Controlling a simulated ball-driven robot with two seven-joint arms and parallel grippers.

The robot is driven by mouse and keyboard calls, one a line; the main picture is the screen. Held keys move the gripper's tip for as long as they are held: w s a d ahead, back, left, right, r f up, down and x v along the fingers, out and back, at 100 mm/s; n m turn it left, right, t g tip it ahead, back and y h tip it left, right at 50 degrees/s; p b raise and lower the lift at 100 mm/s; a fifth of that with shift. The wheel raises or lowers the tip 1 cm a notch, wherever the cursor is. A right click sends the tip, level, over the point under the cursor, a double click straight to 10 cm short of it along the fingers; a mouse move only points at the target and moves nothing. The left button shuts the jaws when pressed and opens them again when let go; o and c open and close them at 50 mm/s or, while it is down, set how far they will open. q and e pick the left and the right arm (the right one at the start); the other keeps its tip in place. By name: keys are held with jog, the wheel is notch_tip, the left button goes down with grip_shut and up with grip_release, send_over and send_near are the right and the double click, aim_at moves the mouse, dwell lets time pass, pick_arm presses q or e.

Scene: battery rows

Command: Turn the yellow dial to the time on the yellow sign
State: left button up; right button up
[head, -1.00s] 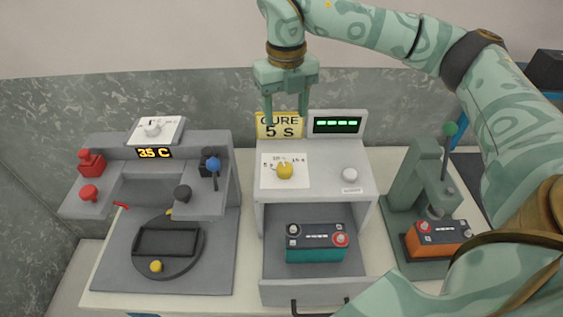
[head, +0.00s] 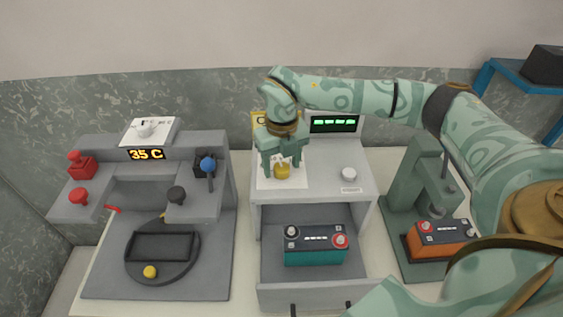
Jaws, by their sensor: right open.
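The yellow dial (head: 282,171) sits on a white plate (head: 296,183) on top of the grey cabinet in the middle. My right gripper (head: 281,172) is open and points down over the dial, with its fingers on either side of it. I cannot tell whether the fingers touch the dial. The yellow sign (head: 259,119) stands behind the cabinet and is mostly hidden by my right gripper and wrist. The dial's pointer and most of its marks are hidden or too small to read. My left gripper is not in view.
A white knob (head: 349,174) and a green display (head: 334,124) are right of the dial. The open drawer below holds a teal battery (head: 316,246). A grey machine (head: 99,267) stands left; a green press (head: 402,229) with an orange battery (head: 441,238) stands right.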

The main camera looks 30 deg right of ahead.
jog(key=c, duration=1)
jog(key=shift+r+n+p, duration=0.25)
jog(key=shift+n+p, duration=0.65)
jog(key=shift+p, duration=0.15)
jog(key=shift+n+p, duration=1.1)
jog(key=shift+n, duration=0.1)
jog(key=n+p, duration=0.2)
jog(key=n, duration=0.1)
jog(key=shift+f+n+p, duration=0.15)
jog(key=shift+n+p, duration=0.4)
jog(key=shift+n, duration=0.25)
